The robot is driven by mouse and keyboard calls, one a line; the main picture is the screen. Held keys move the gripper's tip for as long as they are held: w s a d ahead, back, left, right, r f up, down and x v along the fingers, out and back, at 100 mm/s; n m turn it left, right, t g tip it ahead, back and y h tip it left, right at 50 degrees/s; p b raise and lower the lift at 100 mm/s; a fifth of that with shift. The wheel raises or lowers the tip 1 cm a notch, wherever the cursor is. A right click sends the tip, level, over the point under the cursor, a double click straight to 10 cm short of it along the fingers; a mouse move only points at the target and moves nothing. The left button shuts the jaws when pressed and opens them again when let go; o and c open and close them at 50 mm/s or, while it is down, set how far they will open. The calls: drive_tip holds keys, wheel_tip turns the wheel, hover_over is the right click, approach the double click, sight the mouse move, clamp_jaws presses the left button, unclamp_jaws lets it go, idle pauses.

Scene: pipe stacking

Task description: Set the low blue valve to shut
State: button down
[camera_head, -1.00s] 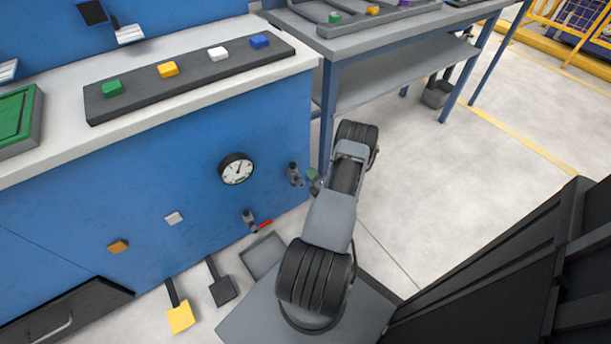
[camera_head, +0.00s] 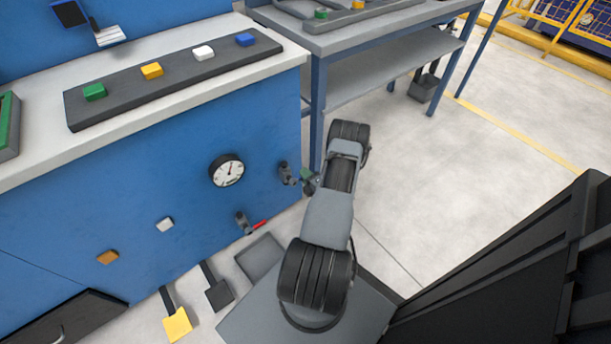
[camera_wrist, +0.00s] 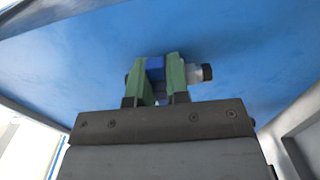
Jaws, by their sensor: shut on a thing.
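The blue valve shows in the wrist view as a blue handle (camera_wrist: 155,64) against the blue cabinet panel, with a grey pipe end (camera_wrist: 199,73) to its right. My gripper (camera_wrist: 158,78) has its two green fingers on either side of the blue handle and is shut on it. In the head view the grey valve body (camera_head: 286,173) sticks out of the cabinet front near its right edge. My gripper (camera_head: 308,180) is right beside it there, and the handle is hidden by the gripper.
A second valve with a red lever (camera_head: 257,225) sits lower left on the blue cabinet (camera_head: 80,225). A round gauge (camera_head: 227,170) is above it. A grey tray (camera_head: 260,257) lies on the floor below.

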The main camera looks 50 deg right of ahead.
drive_tip(key=c, duration=1.1)
unclamp_jaws()
drive_tip(key=p+v, duration=0.3)
drive_tip(key=v, duration=1)
drive_tip(key=shift+s, duration=0.4)
drive_tip(key=shift+a, duration=0.1)
